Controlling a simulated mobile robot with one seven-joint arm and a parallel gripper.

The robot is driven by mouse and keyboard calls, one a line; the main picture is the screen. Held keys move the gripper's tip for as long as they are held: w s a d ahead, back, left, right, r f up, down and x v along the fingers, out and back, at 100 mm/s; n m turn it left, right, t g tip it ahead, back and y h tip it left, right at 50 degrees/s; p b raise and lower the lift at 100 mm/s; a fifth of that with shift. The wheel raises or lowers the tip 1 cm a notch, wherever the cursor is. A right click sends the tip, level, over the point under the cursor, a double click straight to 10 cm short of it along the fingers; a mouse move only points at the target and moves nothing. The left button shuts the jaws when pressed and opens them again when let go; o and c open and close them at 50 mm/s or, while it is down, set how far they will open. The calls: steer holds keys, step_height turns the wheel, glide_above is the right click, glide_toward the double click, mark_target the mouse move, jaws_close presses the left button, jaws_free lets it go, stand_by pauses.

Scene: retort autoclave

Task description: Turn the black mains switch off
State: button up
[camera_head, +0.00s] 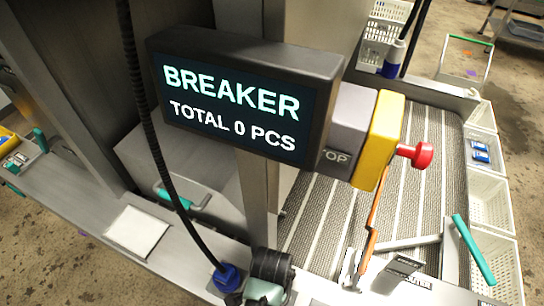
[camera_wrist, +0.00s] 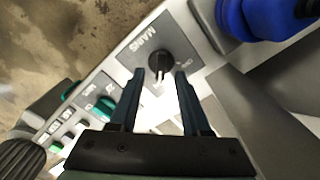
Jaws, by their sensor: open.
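The black mains switch (camera_wrist: 160,62) is a round knob on a dark grey plate marked MAINS (camera_wrist: 142,48) in the wrist view. A pale mark shows on the knob's lower side; small lettering to its right is hard to read. My gripper (camera_wrist: 160,75) is open, its two dark fingers apart on either side of the knob's near side, with nothing held. Whether they touch the knob I cannot tell. In the head view my gripper (camera_head: 268,288) is at the bottom edge, where I cannot make out the switch.
A display (camera_head: 240,95) reads BREAKER, TOTAL 0 PCS. A red button (camera_head: 416,155) sits on a yellow box (camera_head: 380,140). A blue cable fitting (camera_head: 227,276) stands beside my gripper; a large blue part (camera_wrist: 268,18) is close in the wrist view. Green-black controls (camera_wrist: 102,107) lie left.

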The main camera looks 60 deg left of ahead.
steer(key=shift+w+f, duration=0.1)
steer(key=shift+f, duration=1.75)
jaws_close()
